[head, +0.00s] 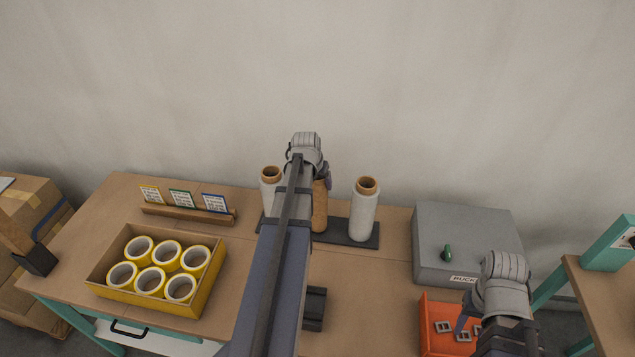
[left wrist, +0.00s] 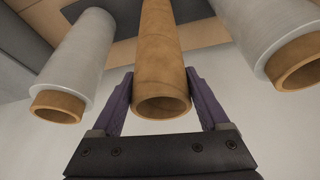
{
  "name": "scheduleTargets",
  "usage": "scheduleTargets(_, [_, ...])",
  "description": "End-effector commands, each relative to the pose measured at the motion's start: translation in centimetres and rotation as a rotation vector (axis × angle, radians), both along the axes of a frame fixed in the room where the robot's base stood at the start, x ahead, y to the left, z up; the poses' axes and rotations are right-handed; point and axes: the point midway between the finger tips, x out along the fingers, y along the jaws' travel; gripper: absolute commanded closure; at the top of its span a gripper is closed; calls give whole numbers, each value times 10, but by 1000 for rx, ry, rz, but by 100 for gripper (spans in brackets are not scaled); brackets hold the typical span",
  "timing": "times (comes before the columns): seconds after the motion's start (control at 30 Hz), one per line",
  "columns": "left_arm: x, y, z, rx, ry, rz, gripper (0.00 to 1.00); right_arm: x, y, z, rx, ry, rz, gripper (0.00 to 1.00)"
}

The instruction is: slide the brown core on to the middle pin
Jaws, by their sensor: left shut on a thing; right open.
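The brown core (head: 320,208) stands roughly upright between two white film rolls, over the middle of the dark base plate (head: 360,240). My left gripper (head: 323,178) is shut on its upper end. In the left wrist view the purple fingers (left wrist: 160,90) clasp the core (left wrist: 158,50) from both sides, near its open end. The middle pin is hidden; I cannot tell whether it is inside the core. My right gripper (head: 466,324) is open and empty, above the orange tray.
White film rolls stand left (head: 268,190) and right (head: 364,212) of the core, close beside it. A grey box (head: 465,235) is at right, the orange tray (head: 436,344) before it. A yellow box (head: 205,297) of tape rolls and a card rack (head: 190,216) are at left.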

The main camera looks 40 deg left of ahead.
Motion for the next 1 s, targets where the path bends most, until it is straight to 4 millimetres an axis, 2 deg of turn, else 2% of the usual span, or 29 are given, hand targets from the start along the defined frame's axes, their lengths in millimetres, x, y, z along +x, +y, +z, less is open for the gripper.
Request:
scheduleTargets(0.2, [0,0,-5,0,0,0,100,0,0,-5,0,0,0,50])
scheduleTargets(0.23, [0,0,-4,0,0,0,20,0,0,-4,0,0,0,50])
scheduleTargets(0.4, [0,0,-4,0,0,0,1,0,0,-4,0,0,0,50])
scheduleTargets(0.77, [0,0,-4,0,0,0,0,0,0,-4,0,0,-2,50])
scheduleTargets(1.0, [0,0,8,0,0,0,0,0,0,8,0,0,-2,50])
